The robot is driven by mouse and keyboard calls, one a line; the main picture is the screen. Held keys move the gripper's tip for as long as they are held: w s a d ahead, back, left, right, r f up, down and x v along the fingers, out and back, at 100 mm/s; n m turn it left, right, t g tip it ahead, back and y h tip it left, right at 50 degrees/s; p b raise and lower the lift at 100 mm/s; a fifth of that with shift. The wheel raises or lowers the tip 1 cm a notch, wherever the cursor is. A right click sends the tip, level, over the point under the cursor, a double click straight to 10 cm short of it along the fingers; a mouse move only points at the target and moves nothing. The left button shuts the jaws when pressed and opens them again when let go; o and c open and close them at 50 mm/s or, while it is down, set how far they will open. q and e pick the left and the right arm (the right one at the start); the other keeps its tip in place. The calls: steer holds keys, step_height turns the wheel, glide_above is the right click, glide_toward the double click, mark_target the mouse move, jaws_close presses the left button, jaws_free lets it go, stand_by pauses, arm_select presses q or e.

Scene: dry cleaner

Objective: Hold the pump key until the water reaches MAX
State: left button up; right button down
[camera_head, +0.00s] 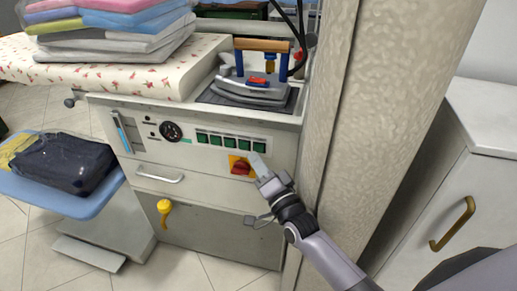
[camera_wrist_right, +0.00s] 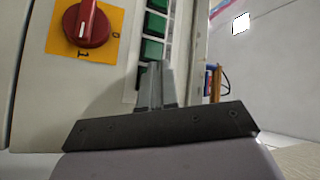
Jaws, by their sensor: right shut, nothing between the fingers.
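The row of green keys (camera_head: 230,142) is on the front panel of the white ironing station. My right gripper (camera_head: 256,160) is shut and empty, with its tips at the right end of this row, over or just below the last key. In the right wrist view the fingers (camera_wrist_right: 155,85) cover the end of the row of green keys (camera_wrist_right: 152,48). I cannot tell whether they touch or press a key. A narrow upright water gauge (camera_head: 123,132) with blue in it is at the panel's left; its marks are too small to read. My left gripper is not in view.
A red rotary switch on a yellow plate (camera_head: 241,167) is close to my right gripper. A round dial (camera_head: 171,131) is on the panel. An iron (camera_head: 254,86) stands above. A beige textured pillar (camera_head: 355,90) is close on the right.

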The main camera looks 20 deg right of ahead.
stand_by(0.5)
steer(key=shift+w+d, duration=0.25)
steer(key=shift+w, duration=0.1)
steer(key=shift+w+d+b, duration=0.25)
steer(key=shift+w+b, duration=0.1)
steer(key=shift+w, duration=0.05)
stand_by(0.5)
steer(key=shift+d, duration=0.2)
stand_by(0.5)
stand_by(0.4)
steer(key=shift+s+a+f+p, duration=0.1)
steer(key=shift+s+a+p, duration=0.35)
steer(key=shift+s, duration=0.3)
steer(key=shift+a, duration=0.15)
